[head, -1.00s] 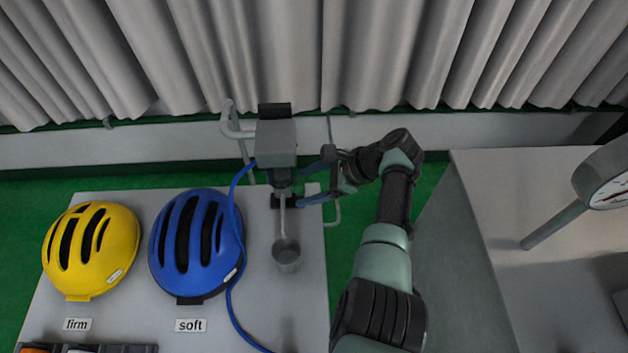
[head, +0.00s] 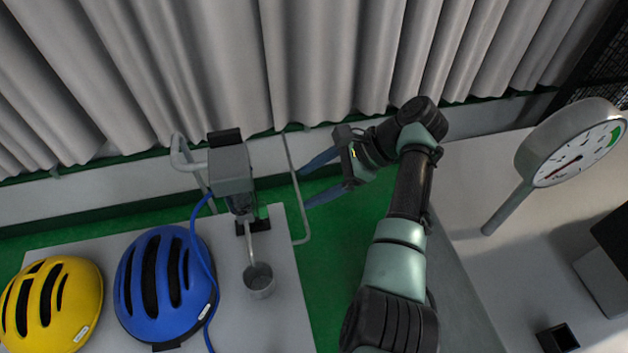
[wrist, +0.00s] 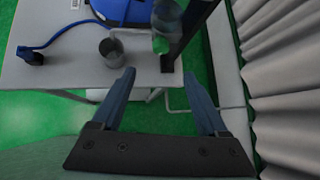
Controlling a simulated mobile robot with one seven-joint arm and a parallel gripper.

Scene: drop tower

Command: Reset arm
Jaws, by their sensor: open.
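My gripper (head: 308,182) is open and empty in the head view. Its two blue fingers point left, toward the grey device with the spout, with a gap between them and it. In the wrist view my gripper (wrist: 160,100) shows its fingers spread wide, with nothing between them. My arm reaches up from the bottom of the head view and bends left at the top.
A grey device (head: 230,170) stands at the table's (head: 285,315) back edge above a small cup (head: 258,280). Blue (head: 165,285) and yellow (head: 50,305) helmets lie left. A dial gauge (head: 570,145) stands right. A thin pipe (head: 296,190) stands near my fingers.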

